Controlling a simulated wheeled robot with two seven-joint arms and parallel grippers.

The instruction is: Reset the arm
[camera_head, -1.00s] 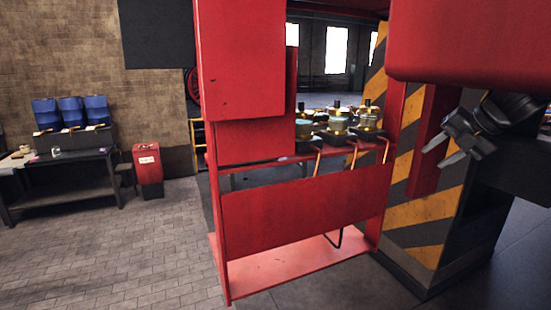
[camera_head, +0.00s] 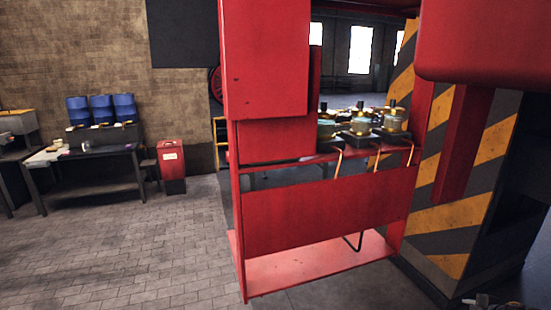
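My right gripper (camera_head: 482,301) barely shows at the bottom edge of the head view, near the right corner. Only a small grey part of it is in the picture, so its fingers cannot be made out. It appears in front of the foot of the striped pillar and apart from the red frame. My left gripper is not in view.
A red metal frame (camera_head: 330,212) stands in the middle, with several brass-and-glass devices (camera_head: 360,125) on its shelf. A yellow-and-black striped pillar (camera_head: 455,215) is at the right. A table (camera_head: 95,152) with blue drums (camera_head: 101,107) and a red bin (camera_head: 171,160) stand left. The left floor is clear.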

